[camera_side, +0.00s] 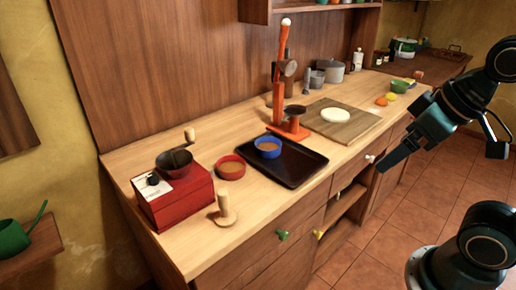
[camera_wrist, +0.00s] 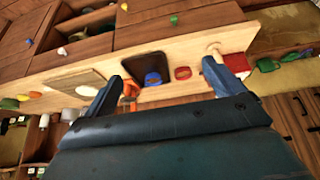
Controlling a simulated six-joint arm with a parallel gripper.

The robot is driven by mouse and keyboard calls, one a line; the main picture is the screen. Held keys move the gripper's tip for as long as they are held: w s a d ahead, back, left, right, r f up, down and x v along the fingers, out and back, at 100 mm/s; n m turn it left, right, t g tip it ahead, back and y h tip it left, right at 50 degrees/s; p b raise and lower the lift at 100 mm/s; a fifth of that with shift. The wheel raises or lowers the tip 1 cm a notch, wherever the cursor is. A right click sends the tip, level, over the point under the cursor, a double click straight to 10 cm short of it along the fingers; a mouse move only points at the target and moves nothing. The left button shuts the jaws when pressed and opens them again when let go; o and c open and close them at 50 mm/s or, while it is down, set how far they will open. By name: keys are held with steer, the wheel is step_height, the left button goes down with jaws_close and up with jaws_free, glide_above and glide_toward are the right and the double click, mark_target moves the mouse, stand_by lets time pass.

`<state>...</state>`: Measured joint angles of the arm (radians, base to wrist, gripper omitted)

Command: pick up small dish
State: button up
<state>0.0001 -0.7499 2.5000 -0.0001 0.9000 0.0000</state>
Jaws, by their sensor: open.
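Two small dishes with brown contents show. A blue small dish (camera_side: 268,147) sits on the dark tray (camera_side: 301,168), and a red small dish (camera_side: 231,168) stands on the wooden counter to its left. In the wrist view the blue dish (camera_wrist: 152,79) and the red dish (camera_wrist: 183,73) appear between the fingers, farther off. My gripper (camera_side: 382,163) is in the air off the counter's front edge, right of the tray and apart from both dishes. In the wrist view its fingers (camera_wrist: 162,70) are spread wide with nothing between them.
A red grinder box (camera_side: 178,199) with a crank and a wooden-handled tamper (camera_side: 224,209) stand at the left. An orange lever press (camera_side: 280,85) rises behind the tray. A cutting board (camera_side: 340,128) with a white round piece lies to the right.

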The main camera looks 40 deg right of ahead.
steer(key=shift+o, duration=0.5)
steer(key=shift+w+r, duration=0.1)
steer(key=w+a+r+m+g, duration=0.1)
steer(key=w+r+m, duration=0.3)
steer(key=w, duration=0.7)
steer(key=w+a+r+m+g, duration=0.15)
steer(key=w+m, duration=0.35)
steer(key=w, duration=0.6)
steer(key=w+a+f+m+g, duration=0.2)
steer(key=w+f+m, duration=0.4)
steer(key=w, duration=0.4)
steer(key=w+a+f+m+g, duration=0.15)
steer(key=w+f+m, duration=0.25)
steer(key=w+f, duration=0.55)
steer(key=shift+w+f, duration=0.1)
steer(key=shift+f, duration=3.85)
